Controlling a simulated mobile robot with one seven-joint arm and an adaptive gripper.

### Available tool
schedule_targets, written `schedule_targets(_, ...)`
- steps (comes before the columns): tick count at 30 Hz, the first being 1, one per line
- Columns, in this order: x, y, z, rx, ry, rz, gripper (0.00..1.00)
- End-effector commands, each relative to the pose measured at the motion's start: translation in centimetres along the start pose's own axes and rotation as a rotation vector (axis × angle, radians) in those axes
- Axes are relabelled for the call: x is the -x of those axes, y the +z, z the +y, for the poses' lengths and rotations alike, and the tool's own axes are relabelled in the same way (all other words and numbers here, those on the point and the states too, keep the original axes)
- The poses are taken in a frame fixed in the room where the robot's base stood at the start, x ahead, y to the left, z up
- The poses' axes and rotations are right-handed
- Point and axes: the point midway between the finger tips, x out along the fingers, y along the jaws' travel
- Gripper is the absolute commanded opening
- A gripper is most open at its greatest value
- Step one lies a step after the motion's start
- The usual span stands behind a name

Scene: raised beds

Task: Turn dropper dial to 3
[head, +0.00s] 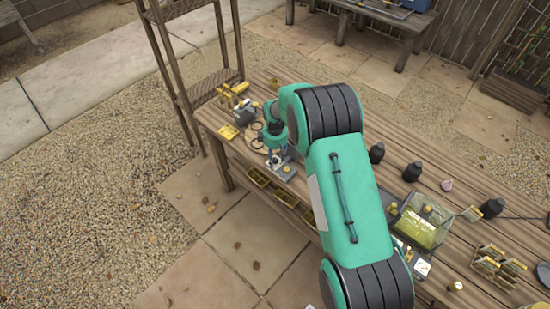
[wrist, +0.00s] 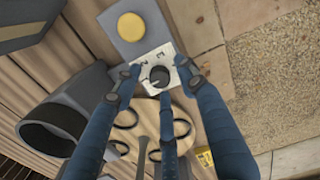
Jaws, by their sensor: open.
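In the wrist view, the dropper dial (wrist: 159,76) is a round dark knob on a white plate (wrist: 150,58) with dark markings, which are too small and turned to read surely. My gripper (wrist: 158,74) is open, with blue fingers on both sides of the knob and a gap to each; I cannot tell how high the fingertips are above the plate. In the head view, my gripper (head: 277,153) points down over a small grey device (head: 285,172) near the bench's front left; the dial itself is hidden there.
A yellow round disc (wrist: 131,26) on a grey plate sits beside the dial. A dark grey hollow housing (wrist: 62,118) stands to its left. A round wooden board with black rings (wrist: 126,118) lies near. The wooden bench (head: 470,180) holds black bottles (head: 411,171) and a clear bin (head: 421,223).

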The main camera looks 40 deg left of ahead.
Motion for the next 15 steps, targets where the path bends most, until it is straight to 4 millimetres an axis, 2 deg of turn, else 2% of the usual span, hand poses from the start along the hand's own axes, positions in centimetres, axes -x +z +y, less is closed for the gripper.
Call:
schedule_targets(5,0.02,-0.01,0.0,0.0,0.0,0.0,0.41)
schedule_targets(12,0.03,-0.01,0.0,0.0,0.0,0.0,0.0)
schedule_targets(15,0.03,-0.02,0.0,0.0,0.0,0.0,0.0)
